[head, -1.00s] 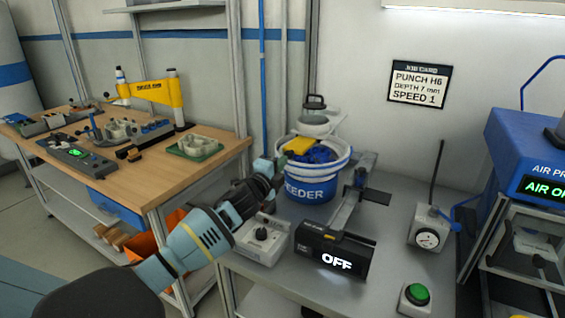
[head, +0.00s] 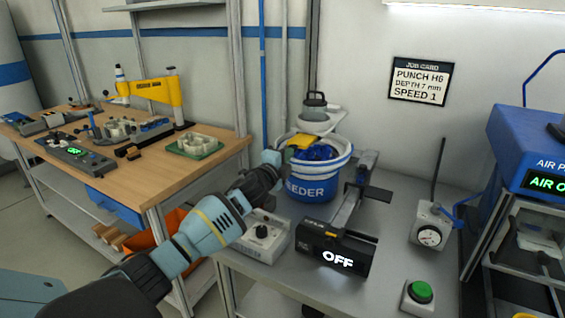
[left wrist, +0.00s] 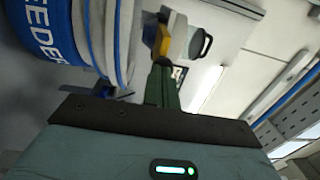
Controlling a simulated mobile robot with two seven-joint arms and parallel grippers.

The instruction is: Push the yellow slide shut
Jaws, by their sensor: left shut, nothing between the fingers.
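The yellow slide (head: 304,142) sits at the upper left rim of the blue and white feeder bucket (head: 312,190). In the left wrist view the slide (left wrist: 163,40) shows just beyond the fingertips, and the bucket (left wrist: 60,28) fills the upper left. My left gripper (head: 271,158) is shut and empty, to the left of the bucket and a little below the slide. Its closed fingers (left wrist: 161,78) point toward the slide in the left wrist view. I cannot tell whether they touch it. My right gripper is out of view.
A grey dial box (head: 262,236) stands below my left gripper. A black box reading OFF (head: 336,252) and a rail are to the right of it. A gauge (head: 429,236) and green button (head: 420,291) are farther right. A wooden bench (head: 215,165) is at left.

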